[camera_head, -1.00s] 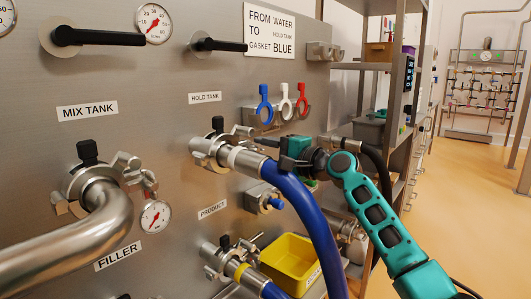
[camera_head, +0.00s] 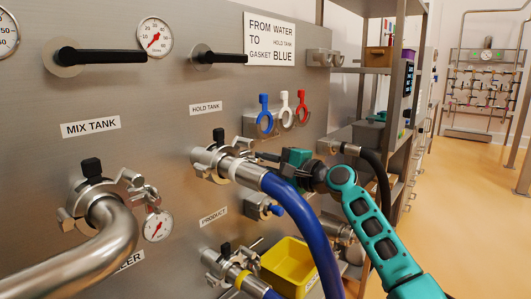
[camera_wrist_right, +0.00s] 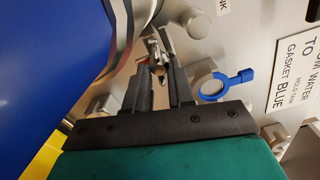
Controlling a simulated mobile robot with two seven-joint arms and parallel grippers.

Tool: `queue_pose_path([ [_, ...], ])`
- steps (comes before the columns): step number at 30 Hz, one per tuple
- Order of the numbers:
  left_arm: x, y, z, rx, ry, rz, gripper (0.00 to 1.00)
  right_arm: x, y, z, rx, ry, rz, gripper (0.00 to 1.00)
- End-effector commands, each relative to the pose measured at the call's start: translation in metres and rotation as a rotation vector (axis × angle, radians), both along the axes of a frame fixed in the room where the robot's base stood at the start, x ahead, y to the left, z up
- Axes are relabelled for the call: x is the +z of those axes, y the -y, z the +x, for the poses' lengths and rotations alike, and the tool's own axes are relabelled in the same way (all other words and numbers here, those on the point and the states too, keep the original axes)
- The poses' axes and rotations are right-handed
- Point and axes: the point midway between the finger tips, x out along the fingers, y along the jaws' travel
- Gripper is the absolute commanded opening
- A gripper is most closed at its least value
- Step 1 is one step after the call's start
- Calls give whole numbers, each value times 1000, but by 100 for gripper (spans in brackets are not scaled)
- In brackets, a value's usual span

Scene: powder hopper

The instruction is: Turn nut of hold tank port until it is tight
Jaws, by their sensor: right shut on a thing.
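The hold tank port (camera_head: 212,160) is a steel fitting with a clamp and a black knob on top, under the HOLD TANK label (camera_head: 205,107). A thick blue hose (camera_head: 305,215) leads out of it. My right gripper (camera_head: 265,156) reaches in from the right behind the hose's metal end. In the right wrist view its two dark fingers (camera_wrist_right: 160,74) are closed around the small metal nut (camera_wrist_right: 159,69) of the port's clamp. The fingers partly cover the nut, so its tightness cannot be told. My left gripper is not in view.
The blue hose runs close beside my right gripper. Blue, white and red ring tags (camera_head: 284,112) hang above it. A yellow bin (camera_head: 287,265) and the product port (camera_head: 228,268) are below. A shelf rack (camera_head: 375,70) stands to the right.

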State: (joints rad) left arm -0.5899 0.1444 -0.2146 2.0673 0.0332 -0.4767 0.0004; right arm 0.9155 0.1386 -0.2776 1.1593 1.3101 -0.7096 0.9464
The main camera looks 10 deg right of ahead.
Motion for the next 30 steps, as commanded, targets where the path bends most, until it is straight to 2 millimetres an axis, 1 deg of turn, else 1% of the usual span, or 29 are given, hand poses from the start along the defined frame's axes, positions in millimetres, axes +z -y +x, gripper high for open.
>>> queue_pose_path([
  [1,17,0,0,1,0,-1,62,6,-1,0,1,-31,26,0],
  [4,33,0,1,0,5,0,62,6,-1,0,1,-85,80,0],
  [7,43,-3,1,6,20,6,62,5,-1,-1,1,-138,133,0],
  [12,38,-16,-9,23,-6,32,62,3,-1,-1,1,-219,215,0],
  [15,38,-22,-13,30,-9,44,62,2,-1,-1,1,-258,254,0],
  [20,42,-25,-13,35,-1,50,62,0,-1,-1,0,-302,298,0],
  [30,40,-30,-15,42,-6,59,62,-2,0,-1,1,-329,328,0],
])
